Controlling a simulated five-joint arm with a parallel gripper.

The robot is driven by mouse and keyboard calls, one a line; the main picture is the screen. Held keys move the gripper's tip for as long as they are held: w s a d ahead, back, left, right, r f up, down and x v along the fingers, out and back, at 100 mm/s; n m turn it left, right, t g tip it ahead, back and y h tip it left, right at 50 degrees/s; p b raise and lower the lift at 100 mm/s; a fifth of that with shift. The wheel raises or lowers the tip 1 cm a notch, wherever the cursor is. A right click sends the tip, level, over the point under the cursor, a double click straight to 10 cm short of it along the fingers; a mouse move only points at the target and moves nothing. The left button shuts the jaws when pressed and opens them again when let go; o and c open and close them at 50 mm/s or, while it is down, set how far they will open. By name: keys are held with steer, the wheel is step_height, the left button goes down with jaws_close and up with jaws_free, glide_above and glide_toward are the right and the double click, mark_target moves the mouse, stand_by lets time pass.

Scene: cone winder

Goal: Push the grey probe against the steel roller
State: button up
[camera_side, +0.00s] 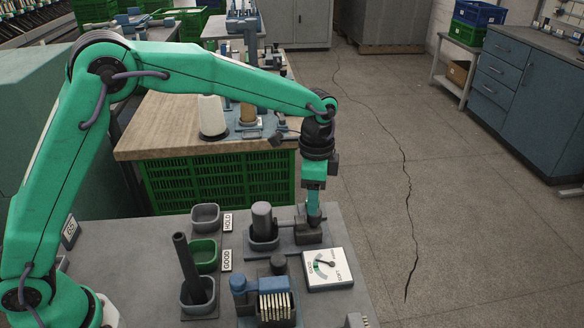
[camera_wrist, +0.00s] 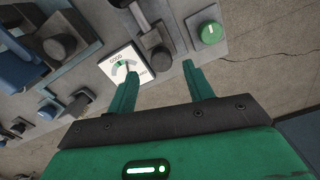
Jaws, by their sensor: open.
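What looks like the grey probe (camera_side: 308,236) is a dark block on a flat plate, directly below my gripper (camera_side: 314,218) in the side view. In the wrist view the block (camera_wrist: 158,60) lies just beyond and between the fingertips of my gripper (camera_wrist: 160,70). The fingers are apart, with nothing clearly held between them; I cannot tell whether they touch the block. An upright grey cylinder (camera_side: 262,218), perhaps the steel roller, stands in a holder left of the block, with a gap between them. Its top is only partly in the wrist view.
A white dial gauge (camera_side: 328,269) sits in front of the block. A green knob (camera_wrist: 210,33) shows in the wrist view. Grey and green trays (camera_side: 203,252), a tilted dark tube (camera_side: 186,262) and a short dark cylinder (camera_side: 279,264) stand nearby. The bench's right edge is close.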

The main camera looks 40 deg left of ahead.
steer(key=shift+r, duration=1.25)
steer(key=shift+s+a+r, duration=0.2)
steer(key=shift+a+r, duration=0.15)
steer(key=shift+r, duration=0.05)
steer(key=s+a+r+n+t, duration=0.3)
steer(key=s+a+r+n, duration=0.2)
steer(key=s+a+r, duration=0.5)
steer(key=s+a+n+t, duration=0.1)
steer(key=s+a+n, duration=0.2)
steer(key=s, duration=0.5)
steer(key=s+a+n+t, duration=0.1)
steer(key=s+a+n, duration=0.3)
steer(key=s, duration=0.4)
steer(key=shift+a+f+t, duration=0.3)
steer(key=shift+a+f, duration=0.05)
steer(key=shift+a, duration=0.1)
steer(key=shift+s, duration=0.1)
